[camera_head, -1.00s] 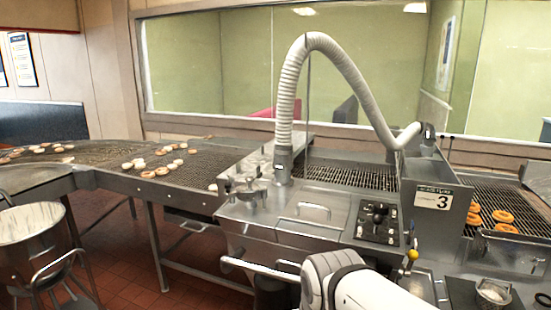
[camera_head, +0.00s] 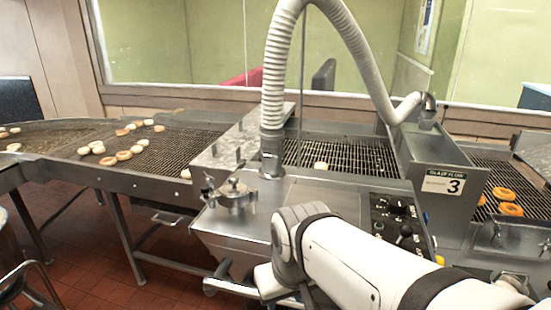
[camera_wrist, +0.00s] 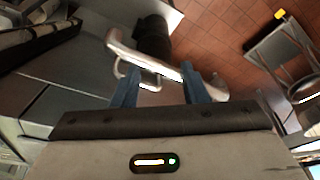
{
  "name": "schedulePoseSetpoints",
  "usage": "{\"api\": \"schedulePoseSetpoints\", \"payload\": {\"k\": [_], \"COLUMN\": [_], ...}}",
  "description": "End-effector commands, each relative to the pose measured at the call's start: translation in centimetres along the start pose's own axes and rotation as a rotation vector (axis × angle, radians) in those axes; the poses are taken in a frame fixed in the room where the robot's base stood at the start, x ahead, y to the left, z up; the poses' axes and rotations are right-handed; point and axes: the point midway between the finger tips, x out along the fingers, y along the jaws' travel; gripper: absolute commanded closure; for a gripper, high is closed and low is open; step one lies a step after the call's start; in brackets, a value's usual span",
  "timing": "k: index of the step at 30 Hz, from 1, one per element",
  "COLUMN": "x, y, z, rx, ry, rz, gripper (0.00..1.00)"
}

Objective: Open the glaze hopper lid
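The glaze hopper (camera_head: 235,240) is the steel body at the centre of the head view, with a flat steel top (camera_head: 325,189). I see no raised lid; my white arm covers the part of the top where a handle showed earlier. My gripper (camera_wrist: 160,88) shows in the wrist view as two blue fingers, open and apart. A metal rail (camera_wrist: 150,62) passes at the fingertips; whether it lies between them or beyond them I cannot tell. In the head view, my arm hides the fingers.
A ribbed white hose (camera_head: 275,80) rises from the hopper top beside metal valve fittings (camera_head: 235,193). A conveyor (camera_head: 165,160) with doughnuts runs left. A bucket on a stand (camera_wrist: 305,95) stands on the open tiled floor.

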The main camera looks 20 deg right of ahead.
Motion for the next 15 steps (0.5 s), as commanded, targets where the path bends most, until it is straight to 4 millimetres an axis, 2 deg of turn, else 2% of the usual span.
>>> {"api": "schedulePoseSetpoints", "payload": {"k": [4,8,12,15], "x": [-3.0,-6.7,-10.6,-12.9], "y": [1.4,3.5,6.6,8.8], "z": [-2.8,-6.6,-10.9,-13.4], "rx": [-0.106,-0.299,-0.536,-0.696], "ry": [-0.034,-0.088,-0.153,-0.191], "rz": [0.009,0.005,-0.024,-0.058], "gripper": [0.6,0.6,0.6,0.6]}}
